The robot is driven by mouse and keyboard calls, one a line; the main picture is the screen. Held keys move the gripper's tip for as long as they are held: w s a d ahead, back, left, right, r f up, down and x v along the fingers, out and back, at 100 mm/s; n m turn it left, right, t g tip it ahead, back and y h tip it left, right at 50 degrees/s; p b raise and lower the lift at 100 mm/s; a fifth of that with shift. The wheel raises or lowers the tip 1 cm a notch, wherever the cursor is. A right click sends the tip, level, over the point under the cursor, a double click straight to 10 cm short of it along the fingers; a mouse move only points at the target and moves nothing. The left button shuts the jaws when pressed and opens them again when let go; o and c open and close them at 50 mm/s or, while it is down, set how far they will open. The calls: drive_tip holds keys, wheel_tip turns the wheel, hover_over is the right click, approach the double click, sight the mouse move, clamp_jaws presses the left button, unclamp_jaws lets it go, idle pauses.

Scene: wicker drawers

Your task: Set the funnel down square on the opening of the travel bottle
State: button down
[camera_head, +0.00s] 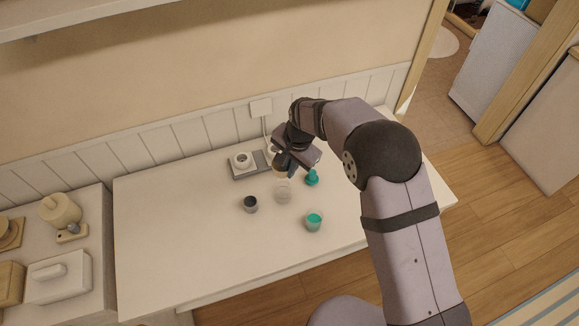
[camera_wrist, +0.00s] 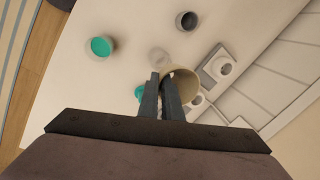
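My gripper (camera_head: 284,168) is above the white table near its back edge. A cream, round funnel (camera_wrist: 187,87) sits at the fingertips in the wrist view, where my gripper (camera_wrist: 162,80) has its fingers close together, seemingly pinching the funnel's wall. In the head view the funnel (camera_head: 280,169) is partly hidden by the gripper. A small teal bottle-like thing (camera_head: 311,178) with a narrower top stands just right of the gripper; it is partly hidden behind a finger in the wrist view (camera_wrist: 139,92). It may be the travel bottle, but I cannot tell for sure.
A clear cup (camera_head: 283,195), a dark-filled cup (camera_head: 250,204) and a teal-filled cup (camera_head: 314,222) stand in front of the gripper. A grey tray (camera_head: 240,174) with white round-topped pieces lies behind, left. The table's left half (camera_head: 170,220) is clear.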

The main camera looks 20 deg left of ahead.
drive_tip(key=shift+f+b, duration=1.1)
drive_tip(key=shift+f, duration=0.9)
drive_tip(key=shift+f+b, duration=0.75)
drive_tip(key=shift+f, duration=0.6)
idle(0.6)
drive_tip(key=c, duration=1.9)
unclamp_jaws()
drive_tip(key=shift+o, duration=0.2)
wheel_tip(320, 180, up, 7)
drive_tip(key=d+b, duration=0.1)
drive_tip(key=b, duration=0.1)
drive_tip(key=shift+s, duration=0.2)
drive_tip(key=shift+d+r, duration=0.1)
